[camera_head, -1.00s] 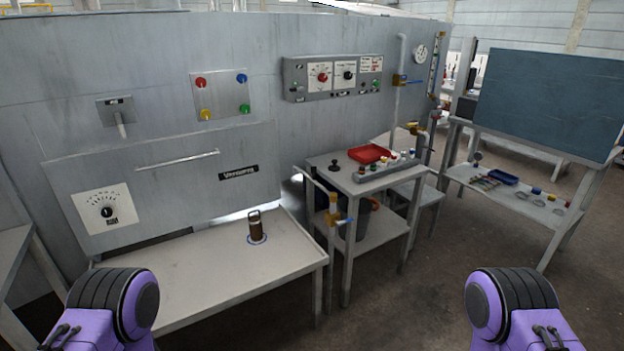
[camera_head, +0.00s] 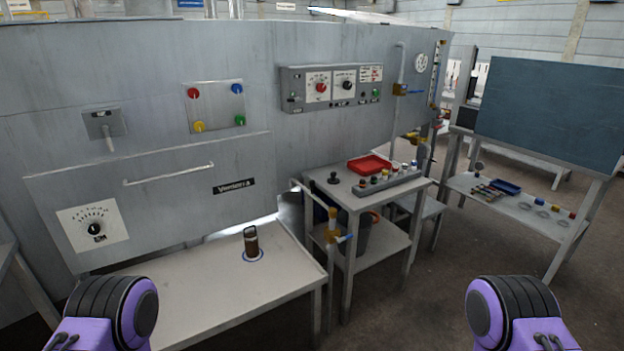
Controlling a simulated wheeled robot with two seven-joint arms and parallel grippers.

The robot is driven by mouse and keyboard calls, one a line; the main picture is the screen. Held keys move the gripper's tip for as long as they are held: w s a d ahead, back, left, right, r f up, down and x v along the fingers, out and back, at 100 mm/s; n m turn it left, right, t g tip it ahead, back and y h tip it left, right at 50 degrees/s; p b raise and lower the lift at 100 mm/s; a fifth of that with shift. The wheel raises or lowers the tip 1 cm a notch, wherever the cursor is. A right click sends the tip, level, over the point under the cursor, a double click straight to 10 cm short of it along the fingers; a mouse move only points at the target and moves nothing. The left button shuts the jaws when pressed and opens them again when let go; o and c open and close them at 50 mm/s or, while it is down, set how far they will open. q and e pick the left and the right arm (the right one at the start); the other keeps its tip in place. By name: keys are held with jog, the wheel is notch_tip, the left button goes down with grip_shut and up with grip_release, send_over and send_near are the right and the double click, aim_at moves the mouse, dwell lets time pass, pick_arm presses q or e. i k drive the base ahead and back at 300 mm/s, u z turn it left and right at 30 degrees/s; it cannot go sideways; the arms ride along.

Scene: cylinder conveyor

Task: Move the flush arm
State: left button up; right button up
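No part is clearly labelled as the flush arm in this view. A grey plate with a short pale lever (camera_head: 109,143) pointing down is on the left of the grey wall panel. A brown cylinder with a handle (camera_head: 251,243) stands upright in a ringed spot on the low table (camera_head: 210,285). Purple and black links of my arms show at both bottom corners; neither gripper shows.
The small table (camera_head: 345,190) holds a red tray (camera_head: 369,164), a black knob and a row of coloured buttons. A dark board (camera_head: 546,110) stands above a bench (camera_head: 520,205) at right. Open floor (camera_head: 430,300) lies in front of the small table.

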aim_at(333, 212)
jog(key=u, duration=0.3)
jog(key=i, duration=1.35)
jog(key=u, duration=0.6)
